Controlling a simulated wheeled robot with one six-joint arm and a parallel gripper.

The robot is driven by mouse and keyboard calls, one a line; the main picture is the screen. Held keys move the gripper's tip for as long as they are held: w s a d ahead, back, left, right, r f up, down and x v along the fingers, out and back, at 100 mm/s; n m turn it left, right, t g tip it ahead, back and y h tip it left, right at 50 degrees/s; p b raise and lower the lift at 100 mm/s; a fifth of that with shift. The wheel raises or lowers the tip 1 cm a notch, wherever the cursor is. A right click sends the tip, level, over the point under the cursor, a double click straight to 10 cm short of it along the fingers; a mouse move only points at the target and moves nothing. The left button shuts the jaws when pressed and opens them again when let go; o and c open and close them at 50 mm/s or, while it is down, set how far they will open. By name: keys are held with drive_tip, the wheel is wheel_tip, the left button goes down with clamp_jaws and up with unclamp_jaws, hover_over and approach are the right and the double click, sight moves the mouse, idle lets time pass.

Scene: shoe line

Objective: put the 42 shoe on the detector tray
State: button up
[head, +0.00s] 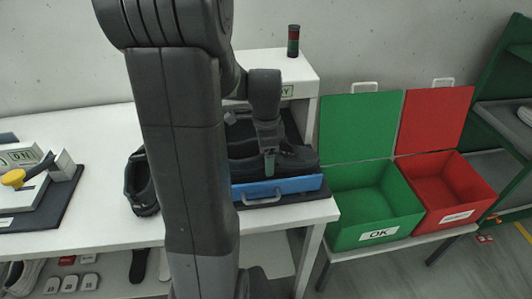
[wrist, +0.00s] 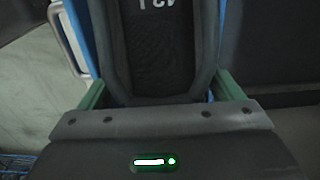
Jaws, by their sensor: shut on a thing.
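My gripper (head: 269,168) points down over the blue detector tray (head: 285,188) at the front of the white detector machine. Its green fingers (wrist: 160,92) are shut on a black shoe (head: 298,158), one on each side of the shoe's opening. The held shoe also shows in the wrist view (wrist: 155,75), with a partly cut-off, upside-down size marking inside that I cannot read surely. The shoe lies within the tray's outline. Whether its sole rests on the tray floor is hidden by the tray's front wall and my gripper.
Another dark shoe (head: 142,188) stands on the white table (head: 100,125), left of the tray and partly behind my arm. A green OK box (head: 345,237) and a red box (head: 452,214) stand open at right. A grey device with a yellow knob (head: 13,178) is at far left.

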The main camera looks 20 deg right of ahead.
drive_tip(key=o, duration=1.1)
drive_tip(key=shift+f, duration=0.1)
wheel_tip(320, 180, up, 12)
drive_tip(key=shift+r, duration=0.15)
